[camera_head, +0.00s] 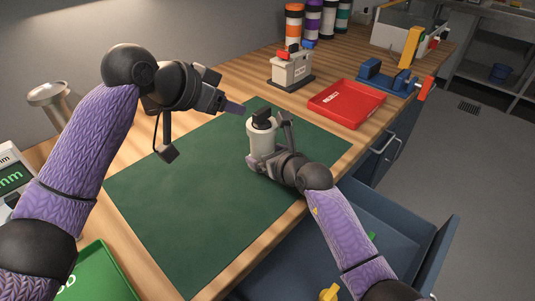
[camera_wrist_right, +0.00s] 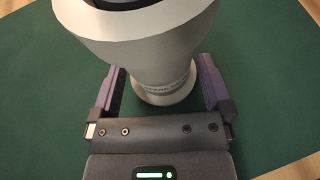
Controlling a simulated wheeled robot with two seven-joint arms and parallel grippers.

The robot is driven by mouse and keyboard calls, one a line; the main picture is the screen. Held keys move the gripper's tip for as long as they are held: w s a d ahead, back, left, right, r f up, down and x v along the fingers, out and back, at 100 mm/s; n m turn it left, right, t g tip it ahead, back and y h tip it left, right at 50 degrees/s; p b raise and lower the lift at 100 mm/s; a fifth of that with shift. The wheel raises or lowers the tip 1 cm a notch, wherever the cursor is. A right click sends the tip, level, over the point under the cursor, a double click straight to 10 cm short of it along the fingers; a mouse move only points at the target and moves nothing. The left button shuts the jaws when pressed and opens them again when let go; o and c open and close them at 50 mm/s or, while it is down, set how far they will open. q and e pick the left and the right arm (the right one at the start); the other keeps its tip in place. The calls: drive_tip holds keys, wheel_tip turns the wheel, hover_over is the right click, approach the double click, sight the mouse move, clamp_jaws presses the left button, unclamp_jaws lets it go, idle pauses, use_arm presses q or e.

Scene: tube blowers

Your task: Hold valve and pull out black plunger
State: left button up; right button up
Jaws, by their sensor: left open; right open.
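The valve (camera_head: 262,138) is a whitish, upright cylinder standing on the green mat (camera_head: 180,205). A black plunger (camera_head: 262,115) sits in its top. In the right wrist view the valve body (camera_wrist_right: 160,60) flares wide above a narrower foot, and only the dark edge of its top opening shows. My right gripper (camera_wrist_right: 162,92) is open, with one purple finger on each side of the narrower foot; gaps show between fingers and foot. My left gripper (camera_head: 236,108) is open and empty, in the air to the left of the plunger and at about its height in the picture.
A red reject tray (camera_head: 347,122), a grey-white device (camera_head: 291,72) and a blue vise-like tool (camera_head: 388,80) stand behind and to the right. A green tray (camera_head: 98,275) is at the front left. An open blue drawer (camera_head: 425,235) juts out at the right. Much of the mat is clear.

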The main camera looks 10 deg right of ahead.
drive_tip(key=shift+w+a, duration=0.1)
drive_tip(key=shift+w, duration=0.1)
clamp_jaws()
drive_tip(key=shift+c, duration=2.2)
unclamp_jaws()
drive_tip(key=c, duration=0.9)
drive_tip(key=shift+o, duration=0.2)
